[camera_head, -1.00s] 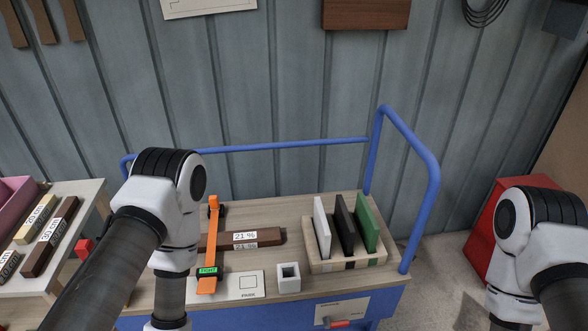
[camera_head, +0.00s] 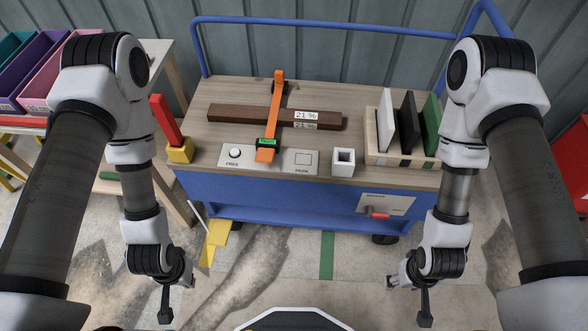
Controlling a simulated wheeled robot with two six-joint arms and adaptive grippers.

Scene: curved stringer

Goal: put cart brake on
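The blue cart (camera_head: 270,200) with a wood top stands in front of me. A red lever (camera_head: 165,120) on a yellow block (camera_head: 180,151) stands tilted at its left edge. A red handle (camera_head: 377,215) sits on a white labelled plate (camera_head: 398,204) on the cart's front. A white plate (camera_head: 268,158) on the top has FREE and PARK marks, with a round white knob (camera_head: 235,153) at FREE. My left gripper (camera_head: 165,312) and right gripper (camera_head: 425,315) hang low before the cart, apart from it. Their finger opening is unclear.
A white square holder (camera_head: 343,162) and a rack (camera_head: 385,158) of panels stand to the right. A shelf with bins (camera_head: 25,70) is at left. A yellow piece (camera_head: 217,236) is on the floor.

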